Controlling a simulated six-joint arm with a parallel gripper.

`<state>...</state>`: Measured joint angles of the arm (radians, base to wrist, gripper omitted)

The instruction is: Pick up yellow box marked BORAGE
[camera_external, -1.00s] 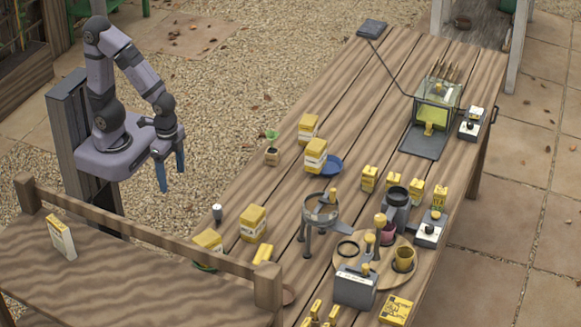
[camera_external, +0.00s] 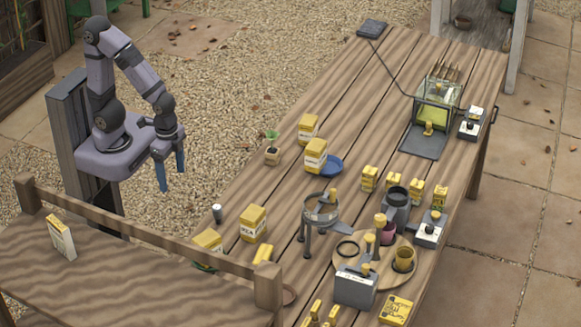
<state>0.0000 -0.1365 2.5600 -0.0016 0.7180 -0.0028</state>
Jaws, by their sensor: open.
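My gripper (camera_external: 172,178) hangs at the left with its two blue fingers apart, open and empty, over the gravel beside the table and well clear of every box. Several yellow-and-white boxes stand on the wooden table (camera_external: 345,105). One larger box (camera_external: 308,128) stands behind another box (camera_external: 316,155) near a blue plate (camera_external: 332,165). A third box (camera_external: 253,223) stands nearer the front, and another (camera_external: 208,242) is partly hidden by the bench rail. A paler box (camera_external: 61,238) stands on the bench at lower left. The lettering is too small to tell which is BORAGE.
A potted seedling (camera_external: 272,153) and a small cylinder (camera_external: 217,213) stand near the table's left edge. A three-legged stand (camera_external: 321,211), a round board (camera_external: 385,277), small yellow boxes and a glass case (camera_external: 437,105) crowd the right. The wooden rail (camera_external: 150,235) borders the lower-left bench.

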